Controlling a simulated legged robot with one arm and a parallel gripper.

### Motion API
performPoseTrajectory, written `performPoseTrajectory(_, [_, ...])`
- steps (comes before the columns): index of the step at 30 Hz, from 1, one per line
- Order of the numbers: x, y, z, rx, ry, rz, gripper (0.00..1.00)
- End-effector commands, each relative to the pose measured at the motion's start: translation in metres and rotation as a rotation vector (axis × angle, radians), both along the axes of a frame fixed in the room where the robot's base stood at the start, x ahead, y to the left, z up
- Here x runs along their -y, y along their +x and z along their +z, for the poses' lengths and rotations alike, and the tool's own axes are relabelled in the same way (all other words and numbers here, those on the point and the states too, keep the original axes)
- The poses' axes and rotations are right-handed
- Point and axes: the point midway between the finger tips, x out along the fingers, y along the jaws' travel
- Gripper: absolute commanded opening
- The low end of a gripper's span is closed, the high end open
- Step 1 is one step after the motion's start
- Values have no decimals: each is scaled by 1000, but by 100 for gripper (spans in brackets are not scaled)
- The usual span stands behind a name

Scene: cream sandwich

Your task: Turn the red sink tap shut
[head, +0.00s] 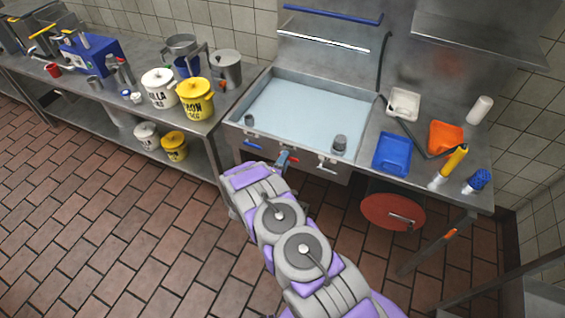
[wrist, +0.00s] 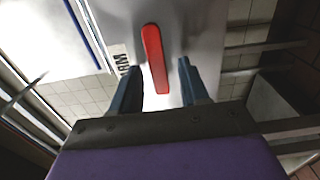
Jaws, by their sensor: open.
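The red sink tap handle (wrist: 154,58) shows in the wrist view as a long red lever on the sink's metal front. Its lower end lies between the two fingers of my gripper (wrist: 160,85), with space on both sides. My gripper is open and does not appear to touch the lever. In the head view the red tap (head: 293,160) is a small red spot at the sink front, just beyond the end of my arm. The sink (head: 262,92) holds pale bluish water. My fingers are mostly hidden by the arm in the head view.
A blue tray (head: 392,153), a white tray (head: 403,102) and an orange tray (head: 445,138) lie on the counter right of the sink. A yellow pot (head: 195,100) stands on the left counter. A round red lid (head: 392,211) hangs below the right counter. The tiled floor at left is clear.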

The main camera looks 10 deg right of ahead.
Motion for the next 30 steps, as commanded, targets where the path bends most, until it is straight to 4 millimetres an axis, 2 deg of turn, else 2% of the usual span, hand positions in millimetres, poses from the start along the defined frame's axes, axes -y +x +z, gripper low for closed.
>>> performPoseTrajectory(4, [-3, -5, 0, -1, 0, 0, 45])
performPoseTrajectory(8, [-15, -19, 0, -4, -2, 3, 45])
performPoseTrajectory(21, [-70, -91, 0, -3, -4, 5, 45])
performPoseTrajectory(30, [-96, -128, -1, -2, -2, 4, 45])
